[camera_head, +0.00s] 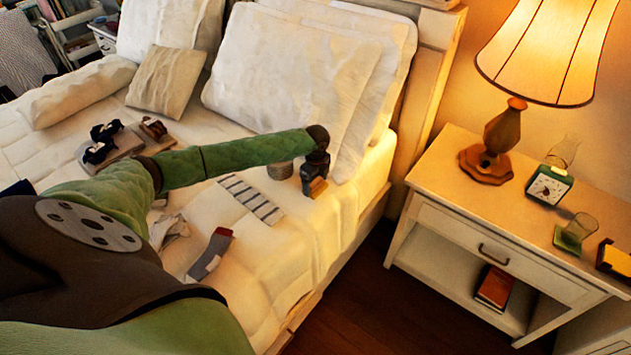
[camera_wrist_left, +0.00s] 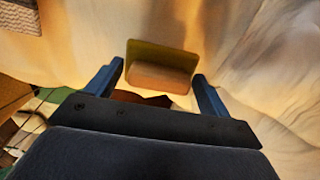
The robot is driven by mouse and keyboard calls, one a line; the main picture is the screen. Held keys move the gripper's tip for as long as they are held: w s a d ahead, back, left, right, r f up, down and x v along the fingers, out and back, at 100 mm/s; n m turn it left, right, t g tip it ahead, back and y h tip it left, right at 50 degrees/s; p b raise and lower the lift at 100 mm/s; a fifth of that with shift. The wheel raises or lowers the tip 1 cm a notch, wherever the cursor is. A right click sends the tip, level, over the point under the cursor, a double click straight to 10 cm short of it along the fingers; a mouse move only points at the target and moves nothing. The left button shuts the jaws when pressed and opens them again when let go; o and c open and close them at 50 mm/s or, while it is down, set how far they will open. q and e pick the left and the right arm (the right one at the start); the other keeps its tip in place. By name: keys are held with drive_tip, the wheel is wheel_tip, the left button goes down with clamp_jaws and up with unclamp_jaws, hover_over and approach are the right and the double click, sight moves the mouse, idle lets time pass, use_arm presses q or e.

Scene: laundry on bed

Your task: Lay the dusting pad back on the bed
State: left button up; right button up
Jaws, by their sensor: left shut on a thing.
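My left gripper (camera_head: 314,172) is over the bed (camera_head: 275,275), near its right edge in front of the white pillows. It is shut on the dusting pad (camera_head: 317,187), whose brownish-orange face shows below the fingers. In the left wrist view the dusting pad (camera_wrist_left: 162,77) has a flat olive-yellow plate with an orange-brown block on it. It sits between the two blue fingers of the left gripper (camera_wrist_left: 160,80), with pale bedding behind it. I cannot tell whether the pad touches the bed. My right gripper is not in view.
A grey cylinder (camera_head: 280,170) stands just left of the gripper, and a striped cloth (camera_head: 250,198) lies in front. A grey and red sock (camera_head: 210,255) lies nearer. Dark rolled items (camera_head: 101,142) lie at left. A nightstand (camera_head: 450,221) with a lamp (camera_head: 548,50) stands right.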

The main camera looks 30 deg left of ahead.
sight(316, 181)
use_arm(q)
drive_tip(key=shift+f, duration=0.15)
drive_tip(key=o, duration=0.9)
drive_tip(key=shift+r, duration=0.6)
drive_tip(key=shift+r+b, duration=1.3)
drive_tip(key=shift+r, duration=4.3)
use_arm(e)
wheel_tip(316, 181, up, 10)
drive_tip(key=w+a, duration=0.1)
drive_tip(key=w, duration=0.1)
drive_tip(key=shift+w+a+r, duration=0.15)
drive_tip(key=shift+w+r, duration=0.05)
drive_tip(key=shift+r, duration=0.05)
